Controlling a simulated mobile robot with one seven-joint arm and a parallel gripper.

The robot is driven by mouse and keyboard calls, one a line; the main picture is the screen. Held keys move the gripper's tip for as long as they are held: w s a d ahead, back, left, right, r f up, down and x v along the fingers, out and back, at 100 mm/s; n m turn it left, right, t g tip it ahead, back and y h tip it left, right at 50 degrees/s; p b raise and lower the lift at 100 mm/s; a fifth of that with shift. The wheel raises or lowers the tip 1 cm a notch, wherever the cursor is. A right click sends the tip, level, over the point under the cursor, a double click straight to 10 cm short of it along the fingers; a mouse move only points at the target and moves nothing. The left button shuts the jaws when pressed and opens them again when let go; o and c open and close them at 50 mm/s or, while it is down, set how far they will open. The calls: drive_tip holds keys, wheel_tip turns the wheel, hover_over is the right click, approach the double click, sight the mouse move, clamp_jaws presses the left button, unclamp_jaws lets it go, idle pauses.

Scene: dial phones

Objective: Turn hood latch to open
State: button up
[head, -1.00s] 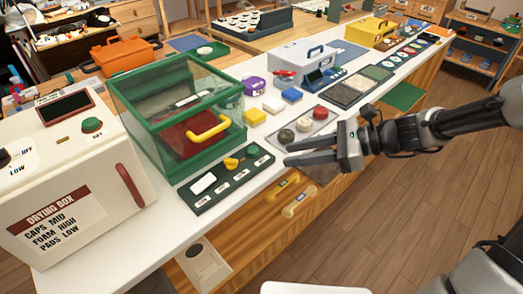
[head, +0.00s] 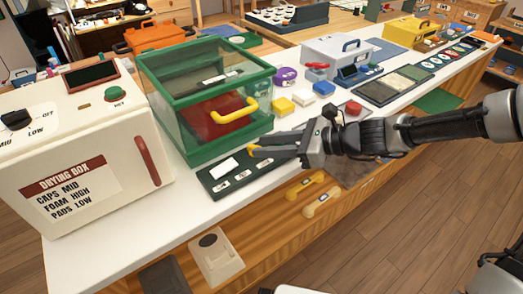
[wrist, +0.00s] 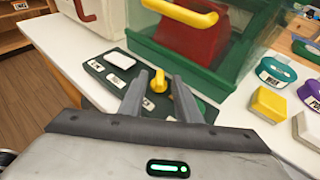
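The hood is a clear box with a green frame (head: 222,50) and a yellow handle (head: 236,110) on its front. It also shows in the wrist view, with its yellow handle (wrist: 183,12). A dark green panel (head: 236,185) with white labels lies in front of it. A yellow latch-like piece (wrist: 158,80) stands on the panel, seen between my fingertips in the wrist view. My gripper (head: 262,152) is open over the panel's right part, its fingers (wrist: 160,85) on either side of the yellow piece. I cannot tell whether they touch it. The gripper hides much of it in the head view.
The white drying box (head: 80,150) stands at the left. Yellow (head: 284,105), white and blue blocks and a purple round container (head: 286,76) sit right of the hood. A red round piece (head: 353,108) lies beside my gripper. The white counter's front strip (head: 120,245) is clear.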

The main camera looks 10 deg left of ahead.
drive_tip(key=shift+x, duration=1)
clamp_jaws()
